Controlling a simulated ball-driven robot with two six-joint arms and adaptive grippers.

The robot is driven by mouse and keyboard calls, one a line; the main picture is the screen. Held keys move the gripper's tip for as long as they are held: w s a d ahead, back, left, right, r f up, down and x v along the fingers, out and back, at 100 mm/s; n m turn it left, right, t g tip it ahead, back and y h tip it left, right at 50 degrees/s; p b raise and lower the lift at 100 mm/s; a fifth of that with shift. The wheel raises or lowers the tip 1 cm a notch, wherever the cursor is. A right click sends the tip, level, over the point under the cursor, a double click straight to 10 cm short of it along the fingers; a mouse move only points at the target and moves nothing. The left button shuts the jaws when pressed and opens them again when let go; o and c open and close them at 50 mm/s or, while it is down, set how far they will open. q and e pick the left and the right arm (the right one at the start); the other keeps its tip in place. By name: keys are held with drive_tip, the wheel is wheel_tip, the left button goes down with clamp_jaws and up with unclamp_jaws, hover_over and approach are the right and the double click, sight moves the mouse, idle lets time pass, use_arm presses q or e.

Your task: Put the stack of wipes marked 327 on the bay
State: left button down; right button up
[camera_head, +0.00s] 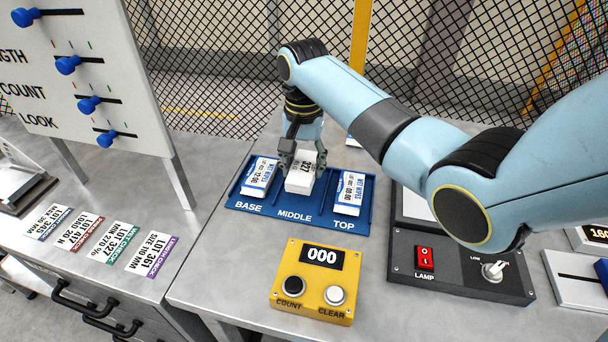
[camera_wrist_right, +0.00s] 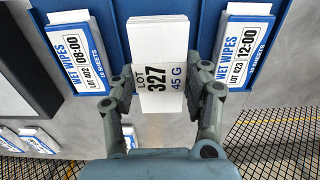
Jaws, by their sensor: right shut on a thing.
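The stack of wipes marked 327 (camera_head: 301,180) is a white block with a printed label. In the right wrist view the stack (camera_wrist_right: 160,50) reads LOT 327, 45 G. My right gripper (camera_head: 303,158) is shut on it from both sides, and its fingers also show in the wrist view (camera_wrist_right: 164,92). The stack is upright at the middle bay of the blue tray (camera_head: 293,216), between the bays lettered BASE and TOP. I cannot tell whether its underside touches the tray. My left gripper is not in view.
Wet wipes packs stand in the BASE bay (camera_head: 259,176) and TOP bay (camera_head: 349,192), close on either side. A yellow counter box (camera_head: 312,281) reading 000 is in front. A lamp switch panel (camera_head: 455,270) is to the right. Label cards (camera_head: 151,254) lie at left.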

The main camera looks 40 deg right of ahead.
sight(304, 178)
drive_tip(key=shift+f, duration=1.95)
drive_tip(key=o, duration=1.3)
drive_tip(key=shift+f, duration=0.1)
wheel_tip(304, 178, up, 12)
drive_tip(key=shift+r, duration=0.15)
